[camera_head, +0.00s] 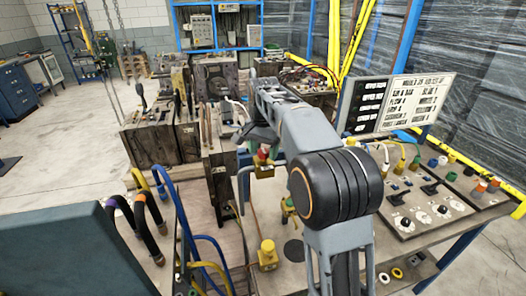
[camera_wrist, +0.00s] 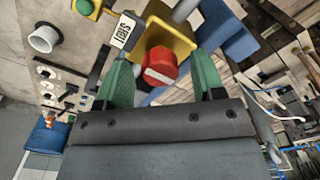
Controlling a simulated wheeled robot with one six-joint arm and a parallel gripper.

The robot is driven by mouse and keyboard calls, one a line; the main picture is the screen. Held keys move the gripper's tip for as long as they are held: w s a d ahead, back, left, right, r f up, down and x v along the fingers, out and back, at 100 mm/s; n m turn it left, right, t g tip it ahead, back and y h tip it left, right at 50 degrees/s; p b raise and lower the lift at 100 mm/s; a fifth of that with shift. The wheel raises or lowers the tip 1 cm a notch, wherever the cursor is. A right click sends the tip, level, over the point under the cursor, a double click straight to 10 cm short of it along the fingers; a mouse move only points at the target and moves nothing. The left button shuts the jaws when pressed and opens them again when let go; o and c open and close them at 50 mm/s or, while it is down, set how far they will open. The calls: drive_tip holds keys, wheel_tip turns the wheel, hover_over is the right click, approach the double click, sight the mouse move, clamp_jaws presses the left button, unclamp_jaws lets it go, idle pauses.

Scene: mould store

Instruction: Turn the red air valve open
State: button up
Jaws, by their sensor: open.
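The red air valve (camera_wrist: 160,68) is a round red knob with a pale stripe on its face, set on a yellow block (camera_wrist: 158,35). In the wrist view my gripper (camera_wrist: 163,62) is open, with one green finger on each side of the red knob. Whether the fingers touch it I cannot tell. In the head view the red knob (camera_head: 264,152) shows small on its yellow body (camera_head: 263,171), just below my gripper's end. My arm hides part of the area to its right.
A yellow valve (camera_head: 267,252) stands nearer on the bench. Hoses (camera_head: 190,215) stand left; a switch panel (camera_head: 425,205) and sign board (camera_head: 395,105) are right. Dark mould blocks (camera_head: 155,150) stand behind left.

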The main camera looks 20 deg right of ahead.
drive_tip(key=shift+f, duration=0.1)
drive_tip(key=c, duration=0.9)
drive_tip(key=shift+n+p, duration=0.3)
drive_tip(key=n+p, duration=0.2)
drive_tip(key=n, duration=0.1)
drive_tip(key=shift+r, duration=0.2)
drive_tip(key=n+p, duration=0.2)
drive_tip(key=n, duration=0.3)
drive_tip(key=shift+n, duration=0.3)
drive_tip(key=n+p, duration=0.1)
drive_tip(key=n, duration=0.3)
drive_tip(key=shift+f+p, duration=0.1)
drive_tip(key=shift+p, duration=0.3)
drive_tip(key=n+p, duration=0.1)
drive_tip(key=n, duration=0.3)
drive_tip(key=shift+n, duration=0.5)
